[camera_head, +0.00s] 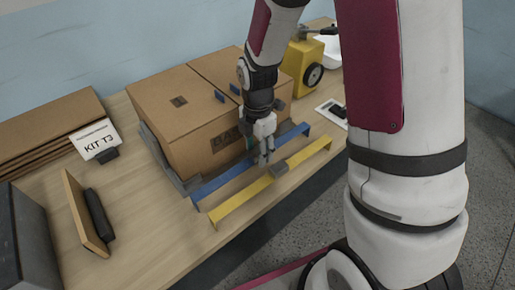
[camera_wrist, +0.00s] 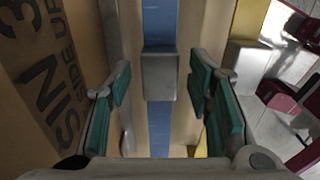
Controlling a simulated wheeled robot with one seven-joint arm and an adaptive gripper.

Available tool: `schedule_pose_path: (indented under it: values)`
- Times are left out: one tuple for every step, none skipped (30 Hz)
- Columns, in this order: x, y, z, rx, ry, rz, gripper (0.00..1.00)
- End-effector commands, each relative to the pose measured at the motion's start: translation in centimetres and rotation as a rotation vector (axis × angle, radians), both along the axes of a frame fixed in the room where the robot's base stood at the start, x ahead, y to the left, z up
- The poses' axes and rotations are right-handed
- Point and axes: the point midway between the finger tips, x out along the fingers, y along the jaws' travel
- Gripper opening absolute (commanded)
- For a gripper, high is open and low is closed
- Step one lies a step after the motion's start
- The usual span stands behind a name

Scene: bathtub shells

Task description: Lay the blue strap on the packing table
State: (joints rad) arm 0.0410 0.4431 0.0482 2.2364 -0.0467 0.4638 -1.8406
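The blue strap (camera_head: 225,180) is a long bar-like band with bent ends, in front of the large cardboard box (camera_head: 190,140) on the packing table (camera_head: 150,235). Whether its middle touches the tabletop is unclear. In the wrist view the blue strap (camera_wrist: 159,25) runs up the middle with a grey buckle (camera_wrist: 159,77) on it. My gripper (camera_head: 265,158) is over the strap's middle, hiding the buckle in the head view. Its teal-padded fingers (camera_wrist: 160,88) are open, one on each side of the buckle, with gaps on both sides.
A yellow strap (camera_head: 240,195) with a grey buckle lies parallel in front, near the table edge. A yellow machine (camera_head: 303,62) stands behind right. A KIT T3 sign (camera_head: 97,140), flat cardboard (camera_head: 50,125) and an upright board (camera_head: 85,215) are left. The left front tabletop is partly clear.

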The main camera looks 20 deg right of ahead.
Motion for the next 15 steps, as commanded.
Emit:
schedule_pose_path:
  values:
    - [0.0,0.0,0.0,0.0,0.0,0.0,0.46]
    - [0.0,0.0,0.0,0.0,0.0,0.0,0.46]
    - [0.0,0.0,0.0,0.0,0.0,0.0,0.46]
    - [0.0,0.0,0.0,0.0,0.0,0.0,0.46]
    - [0.0,0.0,0.0,0.0,0.0,0.0,0.46]
    - [0.0,0.0,0.1,0.0,0.0,0.0,0.46]
    - [0.0,0.0,0.3,0.0,-0.001,0.0,0.46]
    - [0.0,0.0,0.5,-0.001,-0.001,-0.001,0.46]
    - [0.1,0.0,0.8,0.001,-0.002,-0.001,0.46]
    - [0.1,0.0,1.2,0.0,-0.003,0.0,0.46]
    - [0.1,0.0,1.6,0.001,-0.005,0.0,0.46]
    - [0.1,0.0,2.3,0.0,-0.004,0.0,0.46]
    - [0.1,0.0,2.9,0.0,-0.006,0.0,0.46]
    - [0.1,-0.1,3.4,0.0,-0.005,-0.001,0.46]
    - [0.1,-0.1,4.3,0.0,-0.007,-0.001,0.46]
